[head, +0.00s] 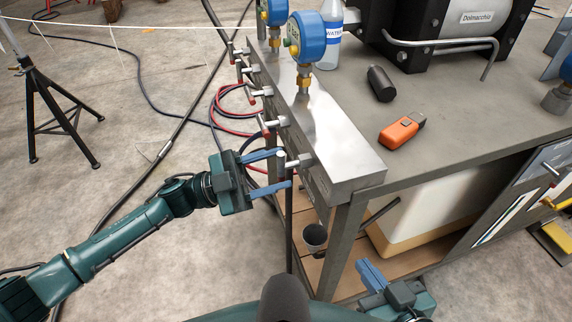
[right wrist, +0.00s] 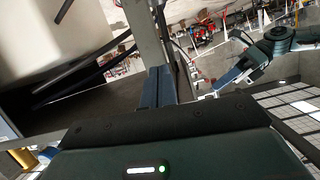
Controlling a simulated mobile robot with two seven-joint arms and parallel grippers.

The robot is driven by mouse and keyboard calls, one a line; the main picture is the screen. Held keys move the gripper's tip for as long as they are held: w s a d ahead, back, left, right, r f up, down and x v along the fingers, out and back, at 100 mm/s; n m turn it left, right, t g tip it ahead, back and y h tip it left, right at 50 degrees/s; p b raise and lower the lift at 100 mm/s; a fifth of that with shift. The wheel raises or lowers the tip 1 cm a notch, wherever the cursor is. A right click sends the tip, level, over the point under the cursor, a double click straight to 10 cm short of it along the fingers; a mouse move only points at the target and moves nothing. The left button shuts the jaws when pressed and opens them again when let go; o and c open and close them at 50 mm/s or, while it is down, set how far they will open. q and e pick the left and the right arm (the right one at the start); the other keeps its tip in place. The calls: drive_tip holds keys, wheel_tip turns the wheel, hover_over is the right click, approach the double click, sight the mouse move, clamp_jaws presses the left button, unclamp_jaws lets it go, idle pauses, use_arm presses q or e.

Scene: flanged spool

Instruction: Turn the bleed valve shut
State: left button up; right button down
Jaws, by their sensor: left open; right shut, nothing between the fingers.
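A metal manifold block (head: 325,135) lies along the table's left edge, with a row of small valves on its left side. The nearest valve (head: 302,160) has a grey stem; its handle lies between my left gripper's fingers. I cannot tell from any label which one is the bleed valve. My left gripper (head: 285,169) is open, its blue fingers above and below this handle; contact is not clear. My right gripper (head: 371,274) is shut and empty, low in front of the table. Its closed fingers show in the right wrist view (right wrist: 157,86), where the left gripper (right wrist: 222,82) also appears.
Blue gauges (head: 308,38) stand on the manifold. A water bottle (head: 330,35), a black cylinder (head: 381,83), an orange device (head: 402,130) and a machine (head: 455,30) are on the grey table (head: 440,110). A cup (head: 314,238) is on the lower shelf. Hoses and a tripod (head: 55,110) are left.

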use_arm(q)
drive_tip(key=v, duration=1)
drive_tip(key=shift+b, duration=0.45)
use_arm(e)
drive_tip(key=shift+s+d+r+t, duration=0.15)
drive_tip(key=shift+d+r+t, duration=0.15)
drive_tip(key=shift+r, duration=0.05)
drive_tip(key=shift+a, duration=0.1)
